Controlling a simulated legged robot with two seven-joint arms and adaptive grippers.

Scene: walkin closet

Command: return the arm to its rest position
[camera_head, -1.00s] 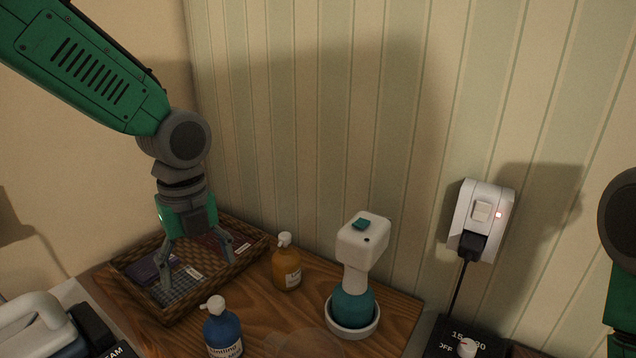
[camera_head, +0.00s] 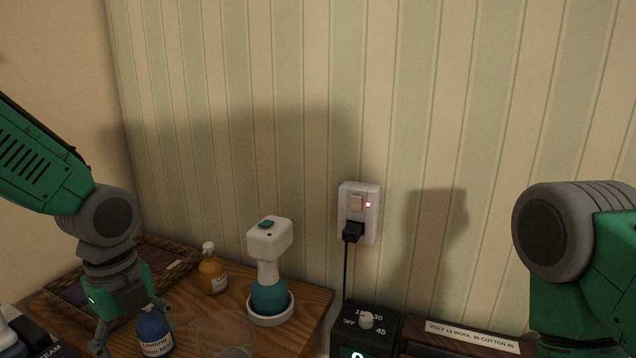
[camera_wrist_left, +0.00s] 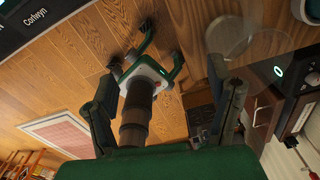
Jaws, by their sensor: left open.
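My left gripper (camera_head: 128,338) hangs downward at the lower left of the head view, over the near part of the wooden counter. It is open, with its fingers apart and nothing seen between them. In the left wrist view the two fingers of the left gripper (camera_wrist_left: 165,70) stand spread, with wooden floor beyond. In the head view a blue bottle (camera_head: 153,333) shows beside the right finger; I cannot tell whether they touch. My right arm (camera_head: 570,240) shows at the right edge of the head view, but its gripper is out of view.
The wooden counter (camera_head: 308,301) holds a woven tray (camera_head: 187,263), an amber bottle (camera_head: 213,275) and a white-and-teal device (camera_head: 268,243) in a round dish. A wall outlet (camera_head: 359,205) has a plug and cord. A black dial box (camera_head: 372,325) stands right of the counter.

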